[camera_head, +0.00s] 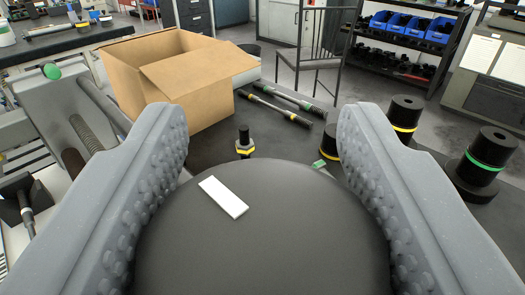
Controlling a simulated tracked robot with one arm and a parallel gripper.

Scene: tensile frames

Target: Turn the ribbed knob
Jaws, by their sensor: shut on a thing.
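The knob (265,245) is a large, dark, round body that fills the lower middle of the head view. A white bar mark (223,197) lies on its top face, left of centre, slanting from upper left to lower right. My gripper (264,125) has one grey, bumpy finger on each side of the knob and is shut on it. The fingers hide the knob's sides, so I cannot see its ribs. The near edge of the knob is cut off by the frame.
An open cardboard box (185,85) stands behind the left finger. Beyond the knob are a small black-and-yellow fitting (244,143) and two rods (280,107). Black stepped cylinders with yellow (404,117) and green (483,160) rings stand at right.

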